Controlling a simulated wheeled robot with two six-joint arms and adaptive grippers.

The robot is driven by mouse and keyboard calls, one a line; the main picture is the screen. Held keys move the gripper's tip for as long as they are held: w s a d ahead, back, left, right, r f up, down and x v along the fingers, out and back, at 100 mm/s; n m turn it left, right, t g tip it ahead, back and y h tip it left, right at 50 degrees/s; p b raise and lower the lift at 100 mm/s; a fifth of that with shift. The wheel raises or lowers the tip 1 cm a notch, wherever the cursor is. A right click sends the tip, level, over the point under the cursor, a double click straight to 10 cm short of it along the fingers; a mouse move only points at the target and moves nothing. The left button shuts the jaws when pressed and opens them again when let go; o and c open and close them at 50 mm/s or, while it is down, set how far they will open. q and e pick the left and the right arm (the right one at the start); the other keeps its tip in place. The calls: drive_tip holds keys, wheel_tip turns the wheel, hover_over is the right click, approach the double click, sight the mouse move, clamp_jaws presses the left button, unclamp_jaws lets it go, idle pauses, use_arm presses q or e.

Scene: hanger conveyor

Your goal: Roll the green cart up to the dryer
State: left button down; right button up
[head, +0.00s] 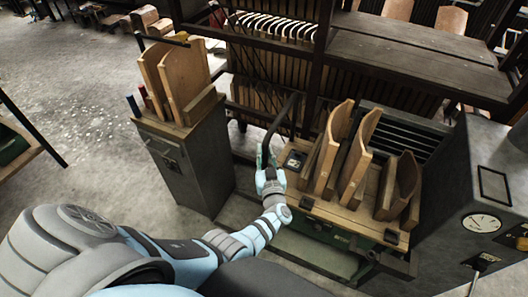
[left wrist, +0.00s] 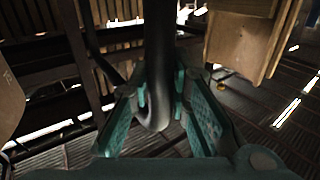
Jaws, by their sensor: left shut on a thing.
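The green cart (head: 356,242) stands at centre right in the head view, with a wooden top carrying several curved wooden boards. Its dark bent handle (head: 283,118) rises at its left end. My left gripper (head: 267,165) is at this handle; in the left wrist view its teal pads (left wrist: 160,105) lie on either side of the dark handle bar (left wrist: 158,60), shut on it. The grey dryer (head: 455,205), with a round dial, stands right beside the cart's right end. Any gap between them is hard to judge. My right gripper is out of view.
A grey cabinet (head: 190,165) with upright wooden boards stands left of the cart. A dark slatted rack (head: 275,60) and a long table (head: 420,55) stand behind. Open concrete floor (head: 85,90) lies to the left.

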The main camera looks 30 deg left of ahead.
use_arm(q)
drive_tip(key=shift+d+f, duration=0.2)
drive_tip(key=shift+d, duration=0.05)
drive_tip(key=c, duration=1.8)
unclamp_jaws()
drive_tip(key=shift+c, duration=0.2)
drive_tip(key=o, duration=0.3)
drive_tip(key=shift+d, duration=0.15)
drive_tip(key=shift+o, duration=0.3)
drive_tip(key=shift+d+r, duration=0.15)
drive_tip(key=shift+r, duration=0.1)
drive_tip(key=shift+a+r, duration=0.2)
drive_tip(key=shift+a, duration=0.05)
drive_tip(key=r, duration=0.9)
drive_tip(key=shift+d+r, duration=0.2)
